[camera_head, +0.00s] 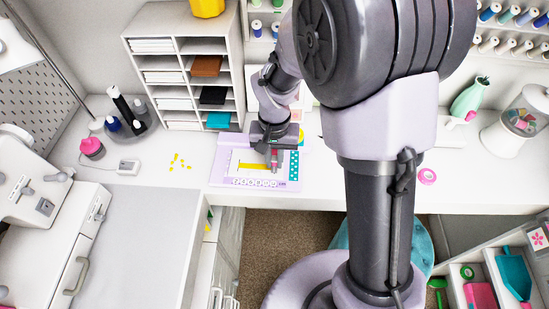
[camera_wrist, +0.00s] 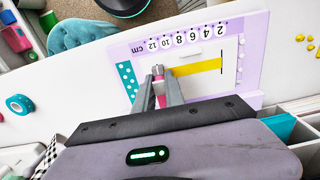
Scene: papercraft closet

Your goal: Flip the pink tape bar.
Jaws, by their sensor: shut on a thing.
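The pink tape bar (camera_wrist: 161,97) shows as a small pink patch between the fingers of my gripper (camera_wrist: 162,76) in the wrist view; most of it is hidden by the fingers. My gripper (camera_head: 274,165) is shut on it at the lilac board (camera_head: 224,168), close to the teal dotted strip (camera_head: 294,165). The board carries cm marks and a yellow strip (camera_wrist: 198,68) that runs away from the fingers. I cannot tell whether the bar is tilted or lies flat.
Several small yellow pieces (camera_head: 180,161) lie left of the board on the white desk. A pink tape roll (camera_head: 427,176) sits to the right. The paper shelf (camera_head: 186,75) stands behind the board. A teal stool (camera_head: 420,245) is below the desk's front edge.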

